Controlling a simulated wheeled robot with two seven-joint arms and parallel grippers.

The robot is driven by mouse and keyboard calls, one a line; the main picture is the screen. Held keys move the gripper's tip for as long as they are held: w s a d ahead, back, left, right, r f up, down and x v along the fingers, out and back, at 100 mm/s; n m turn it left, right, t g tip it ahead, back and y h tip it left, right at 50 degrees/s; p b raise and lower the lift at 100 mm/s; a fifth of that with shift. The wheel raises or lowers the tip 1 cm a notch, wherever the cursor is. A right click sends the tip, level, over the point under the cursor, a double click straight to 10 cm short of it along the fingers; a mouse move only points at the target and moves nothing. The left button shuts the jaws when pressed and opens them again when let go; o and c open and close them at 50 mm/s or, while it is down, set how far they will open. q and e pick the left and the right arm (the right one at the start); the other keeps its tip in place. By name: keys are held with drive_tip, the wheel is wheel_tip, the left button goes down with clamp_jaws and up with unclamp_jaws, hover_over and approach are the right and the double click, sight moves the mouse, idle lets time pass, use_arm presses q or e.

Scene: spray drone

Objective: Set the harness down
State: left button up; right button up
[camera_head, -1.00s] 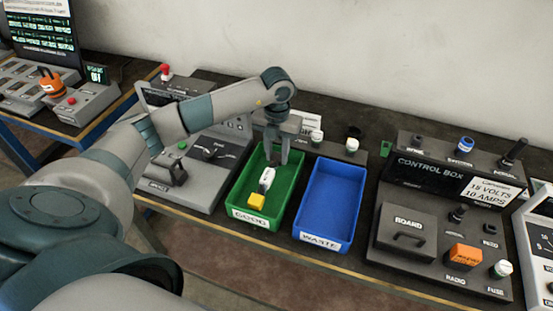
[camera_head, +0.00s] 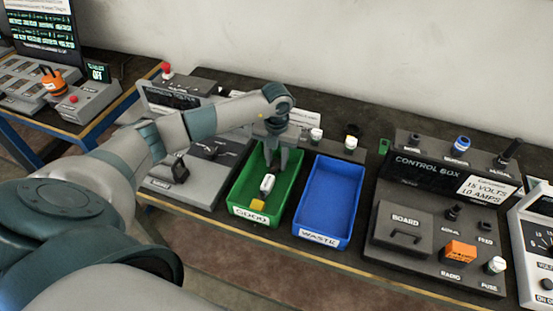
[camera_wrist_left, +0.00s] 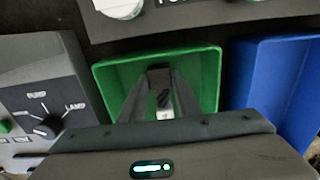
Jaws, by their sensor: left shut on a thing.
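My left gripper (camera_head: 276,165) reaches down into the green bin labelled GOOD (camera_head: 288,205), near its back half. Its fingers are shut on a small dark piece (camera_wrist_left: 160,78), seemingly the harness, which shows only partly between the fingertips in the left wrist view. Whether it touches the bin floor I cannot tell. A white part (camera_head: 267,184) and a yellow block (camera_head: 257,204) lie in the same bin, in front of the fingers. My right gripper is not in view.
An empty blue bin labelled WASTE (camera_head: 330,200) stands directly right of the green bin. The control box (camera_head: 430,170) is farther right. A grey console with a dial (camera_head: 190,165) is on the left. Small capped parts stand behind the bins.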

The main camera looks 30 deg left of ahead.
use_arm(q)
drive_tip(key=o, duration=0.7)
drive_tip(key=shift+f, duration=0.1)
drive_tip(key=o, duration=0.4)
drive_tip(key=shift+r, duration=0.2)
drive_tip(key=shift+r+b, duration=0.4)
drive_tip(key=shift+r, duration=0.2)
drive_tip(key=shift+r+b, duration=2)
drive_tip(key=shift+r, duration=3.4)
